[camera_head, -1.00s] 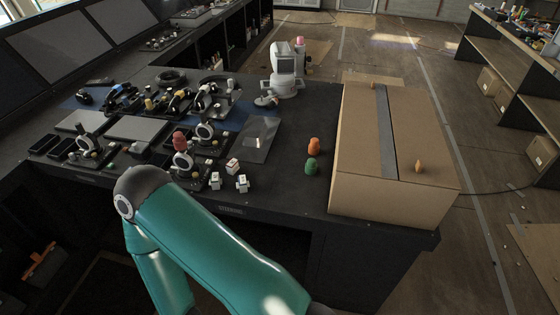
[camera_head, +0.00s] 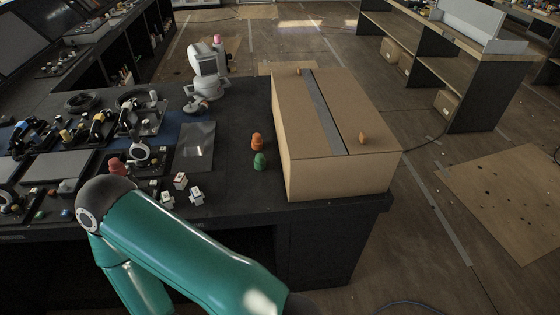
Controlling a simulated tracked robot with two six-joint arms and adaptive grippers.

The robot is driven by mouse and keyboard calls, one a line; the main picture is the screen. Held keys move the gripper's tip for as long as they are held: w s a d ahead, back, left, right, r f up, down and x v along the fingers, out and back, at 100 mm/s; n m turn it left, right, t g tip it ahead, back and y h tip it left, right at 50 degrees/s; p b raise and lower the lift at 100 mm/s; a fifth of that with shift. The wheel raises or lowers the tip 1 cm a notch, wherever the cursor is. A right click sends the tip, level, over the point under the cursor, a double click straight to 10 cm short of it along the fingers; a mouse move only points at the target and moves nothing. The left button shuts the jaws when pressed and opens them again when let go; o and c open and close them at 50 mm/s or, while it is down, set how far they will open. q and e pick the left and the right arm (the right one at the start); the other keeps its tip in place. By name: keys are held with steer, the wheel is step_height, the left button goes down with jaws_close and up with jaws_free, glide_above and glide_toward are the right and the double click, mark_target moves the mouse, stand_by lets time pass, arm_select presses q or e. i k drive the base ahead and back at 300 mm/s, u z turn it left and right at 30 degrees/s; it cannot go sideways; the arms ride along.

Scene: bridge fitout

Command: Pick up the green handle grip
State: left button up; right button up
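The green handle grip (camera_head: 259,162) stands on the black console top, just left of the cardboard box. An orange grip (camera_head: 257,141) stands right behind it, close to it. A teal arm of mine crosses the lower left of the view, its dark joint in front of the console edge. No gripper of mine shows, so I cannot see whether either holds anything.
A large taped cardboard box (camera_head: 335,172) fills the console's right end. Small white blocks (camera_head: 181,181), a red knob (camera_head: 117,167) and levers crowd the left. A flat grey panel (camera_head: 196,146) lies left of the grips. A white device (camera_head: 208,75) stands behind.

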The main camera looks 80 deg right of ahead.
mark_target(260, 161)
steer(key=u, duration=1.5)
steer(key=i, duration=0.1)
steer(key=z, duration=2.6)
steer(key=i, duration=0.2)
steer(key=z, duration=2.05)
steer(key=i, duration=0.5)
steer(key=u, duration=0.2)
steer(key=k, duration=0.5)
steer(key=z, duration=0.35)
steer(key=i, duration=0.4)
steer(key=u, duration=0.3)
